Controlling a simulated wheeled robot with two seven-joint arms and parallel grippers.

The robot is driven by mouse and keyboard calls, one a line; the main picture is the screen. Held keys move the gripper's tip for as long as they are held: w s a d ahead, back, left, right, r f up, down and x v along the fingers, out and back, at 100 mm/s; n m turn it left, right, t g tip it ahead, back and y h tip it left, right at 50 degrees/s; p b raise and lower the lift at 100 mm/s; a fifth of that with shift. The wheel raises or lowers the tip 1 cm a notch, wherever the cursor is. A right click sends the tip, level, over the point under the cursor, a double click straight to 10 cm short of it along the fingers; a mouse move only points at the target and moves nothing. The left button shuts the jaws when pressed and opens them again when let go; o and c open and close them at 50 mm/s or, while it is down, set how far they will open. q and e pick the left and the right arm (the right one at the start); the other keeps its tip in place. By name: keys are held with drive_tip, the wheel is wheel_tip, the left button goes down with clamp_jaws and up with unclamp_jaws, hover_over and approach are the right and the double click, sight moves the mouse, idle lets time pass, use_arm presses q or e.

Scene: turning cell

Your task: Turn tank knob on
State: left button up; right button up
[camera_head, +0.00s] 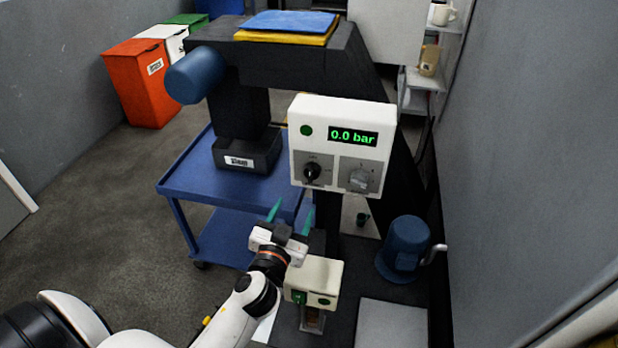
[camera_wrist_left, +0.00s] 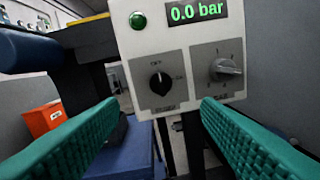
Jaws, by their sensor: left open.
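A white control panel (camera_head: 342,148) stands at the centre in the head view, with a display (camera_head: 353,136) reading "0.0 bar" in green. Two knobs sit below the display: a black knob (camera_head: 312,171) on a dark plate at the left and a grey knob (camera_head: 359,179) on a grey plate at the right. The left wrist view shows the black knob (camera_wrist_left: 160,83) and the grey knob (camera_wrist_left: 225,69) straight ahead. My left gripper (camera_head: 291,212) is open and empty, below the panel, its green fingers apart and pointing up toward it. It touches neither knob. My right gripper is out of view.
A blue cart (camera_head: 185,184) with a black bin (camera_head: 252,158) stands at the left. A smaller white box (camera_head: 314,281) with green buttons is below my left gripper. A blue cylindrical unit (camera_head: 406,246) is at the right. Orange (camera_head: 139,84) and other bins stand behind.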

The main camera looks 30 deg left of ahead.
sight(310, 176)
use_arm(q)
drive_tip(key=w, duration=0.4)
drive_tip(key=w+a+p, duration=0.1)
drive_tip(key=w, duration=0.2)
drive_tip(key=w+a+p, duration=0.1)
drive_tip(key=w, duration=0.3)
drive_tip(key=shift+w+a, duration=0.1)
drive_tip(key=shift+w, duration=0.25)
drive_tip(key=c, duration=1)
